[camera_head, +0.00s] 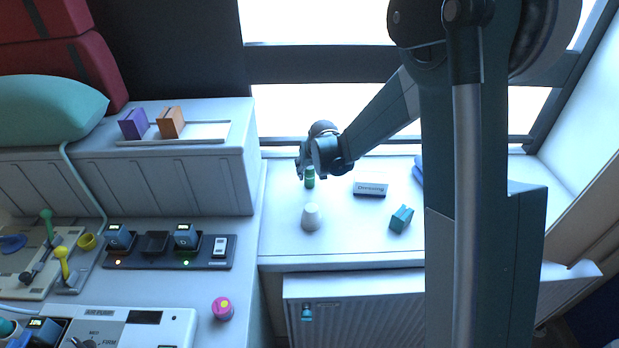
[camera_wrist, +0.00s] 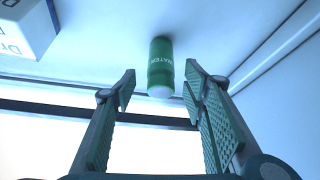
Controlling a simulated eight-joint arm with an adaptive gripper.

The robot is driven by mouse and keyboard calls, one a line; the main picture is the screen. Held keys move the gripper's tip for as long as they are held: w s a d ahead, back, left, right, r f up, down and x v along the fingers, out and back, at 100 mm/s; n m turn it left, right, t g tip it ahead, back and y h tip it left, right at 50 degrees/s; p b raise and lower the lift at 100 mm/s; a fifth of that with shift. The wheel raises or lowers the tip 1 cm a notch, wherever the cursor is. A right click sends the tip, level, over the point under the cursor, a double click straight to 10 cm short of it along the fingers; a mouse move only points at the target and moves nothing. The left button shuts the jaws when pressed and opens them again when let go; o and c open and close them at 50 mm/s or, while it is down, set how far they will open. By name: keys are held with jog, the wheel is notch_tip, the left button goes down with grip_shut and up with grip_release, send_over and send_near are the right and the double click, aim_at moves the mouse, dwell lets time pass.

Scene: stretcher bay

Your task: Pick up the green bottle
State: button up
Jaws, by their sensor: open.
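The green bottle (camera_head: 309,177) stands on the white ledge near the window in the head view, just beside my gripper (camera_head: 301,170). In the wrist view the green bottle (camera_wrist: 161,68) has a pale cap and white lettering, and appears upside down in the picture. My gripper (camera_wrist: 160,88) is open in the wrist view, its two ridged fingers wide apart. The bottle lies ahead between the fingertip lines, nearer the right finger. I see no contact with either finger, and nothing is held.
On the ledge are a white cup-like object (camera_head: 311,217), a labelled box (camera_head: 370,188), also in the wrist view (camera_wrist: 24,28), and a teal block (camera_head: 401,218). Window frames rise behind the bottle. A white cabinet (camera_head: 247,165) borders the ledge on the left.

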jog(key=shift+x, duration=2.6)
jog(key=shift+s, duration=0.1)
jog(key=shift+c, duration=0.7)
jog(key=c, duration=0.9)
